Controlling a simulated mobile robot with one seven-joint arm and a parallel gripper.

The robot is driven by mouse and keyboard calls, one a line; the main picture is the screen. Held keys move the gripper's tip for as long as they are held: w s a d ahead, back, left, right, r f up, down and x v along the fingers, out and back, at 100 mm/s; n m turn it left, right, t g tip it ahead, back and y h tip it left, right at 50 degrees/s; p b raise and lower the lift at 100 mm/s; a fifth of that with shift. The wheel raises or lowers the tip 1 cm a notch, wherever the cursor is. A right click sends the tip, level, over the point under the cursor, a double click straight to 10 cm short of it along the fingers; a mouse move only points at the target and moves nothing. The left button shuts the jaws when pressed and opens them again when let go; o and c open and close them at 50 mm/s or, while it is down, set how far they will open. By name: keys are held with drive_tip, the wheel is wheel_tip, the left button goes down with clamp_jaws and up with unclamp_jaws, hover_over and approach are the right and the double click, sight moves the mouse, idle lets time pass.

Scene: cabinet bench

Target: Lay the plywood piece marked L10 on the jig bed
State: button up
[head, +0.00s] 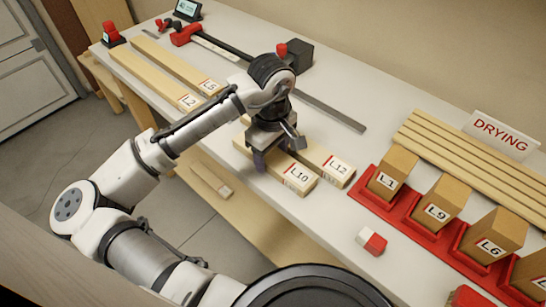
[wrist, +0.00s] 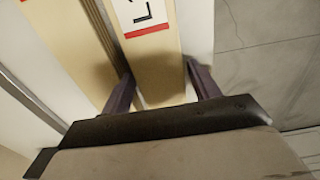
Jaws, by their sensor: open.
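The plywood piece marked L10 (head: 272,172) is a long pale board lying flat near the bench's front edge, beside the one marked L12 (head: 325,160). My gripper (head: 278,150) is low over L10, behind its label. In the wrist view my open gripper (wrist: 162,90) has one finger on each side of a board (wrist: 160,75), which shows a red stripe and a cut-off label. A second board (wrist: 85,45) lies close to its left. Whether the fingers touch the board is unclear. I cannot pick out the jig bed for certain.
Boards L2 (head: 150,76) and L5 (head: 180,64) lie at the left. A red tray (head: 405,218) holds upright blocks L1, L9 and L6. A slatted rack (head: 465,155) stands by the DRYING sign (head: 500,132). A red-and-white block (head: 371,241) and a metal bar (head: 335,113) lie on the bench.

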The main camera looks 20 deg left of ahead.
drive_tip(key=c, duration=1)
drive_tip(key=shift+o, duration=0.2)
drive_tip(key=shift+r, duration=0.1)
